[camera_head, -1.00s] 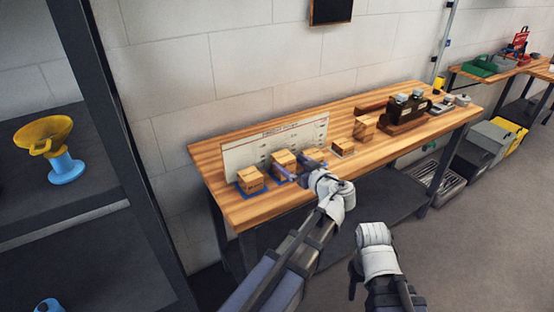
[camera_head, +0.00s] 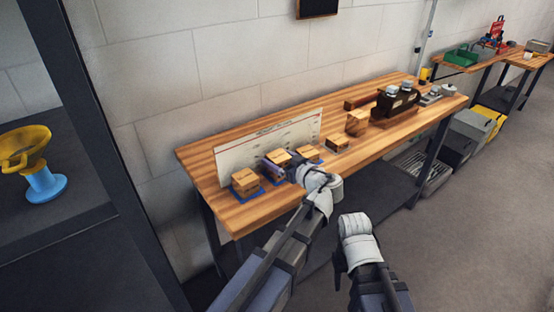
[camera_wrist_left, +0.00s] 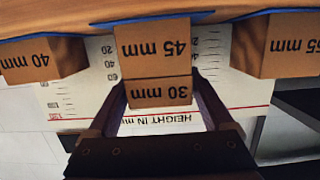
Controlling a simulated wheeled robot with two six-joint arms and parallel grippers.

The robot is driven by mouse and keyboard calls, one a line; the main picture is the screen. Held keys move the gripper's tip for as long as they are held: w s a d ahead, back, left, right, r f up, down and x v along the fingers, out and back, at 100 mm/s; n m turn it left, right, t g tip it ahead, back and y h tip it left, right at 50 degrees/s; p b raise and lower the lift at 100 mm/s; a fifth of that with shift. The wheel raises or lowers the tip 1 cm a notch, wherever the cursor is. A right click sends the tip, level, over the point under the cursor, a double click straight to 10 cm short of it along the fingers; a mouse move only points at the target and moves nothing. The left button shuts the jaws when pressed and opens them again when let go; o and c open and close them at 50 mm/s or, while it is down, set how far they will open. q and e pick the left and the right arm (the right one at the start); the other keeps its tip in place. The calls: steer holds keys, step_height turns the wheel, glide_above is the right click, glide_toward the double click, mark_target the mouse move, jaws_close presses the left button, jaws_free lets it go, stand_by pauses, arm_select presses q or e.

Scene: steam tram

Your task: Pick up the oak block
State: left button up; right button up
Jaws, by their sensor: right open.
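Several light-brown wooden blocks stand on the workbench (camera_head: 230,205); no label names one as oak. In the left wrist view, upside down, a block marked 30 mm (camera_wrist_left: 160,94) rests on one marked 45 mm (camera_wrist_left: 155,45), on a blue mat. A 40 mm block (camera_wrist_left: 40,62) and a partly cropped block (camera_wrist_left: 280,45) flank them. My left gripper (camera_head: 284,167) is at this middle stack, its fingers on either side of the 30 mm block; I cannot tell whether they touch it. My right gripper (camera_head: 338,262) is open and empty, in front of the bench.
A white height board (camera_head: 268,142) stands behind the blocks. A small block (camera_head: 337,145), a taller block (camera_head: 357,122) and a dark device (camera_head: 397,102) stand further right. The front-left bench corner is clear.

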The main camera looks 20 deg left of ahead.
mark_target(279, 155)
arm_select(q)
steer(key=c, duration=1)
steer(key=shift+r, duration=0.2)
steer(key=shift+c, duration=0.2)
arm_select(e)
steer(key=shift+r, duration=0.15)
arm_select(q)
step_height(279, 155, up, 10)
steer(key=p, duration=1)
steer(key=shift+f, duration=0.1)
arm_select(e)
step_height(279, 155, up, 10)
arm_select(q)
steer(key=shift+f, duration=0.15)
arm_select(e)
steer(key=shift+f, duration=0.25)
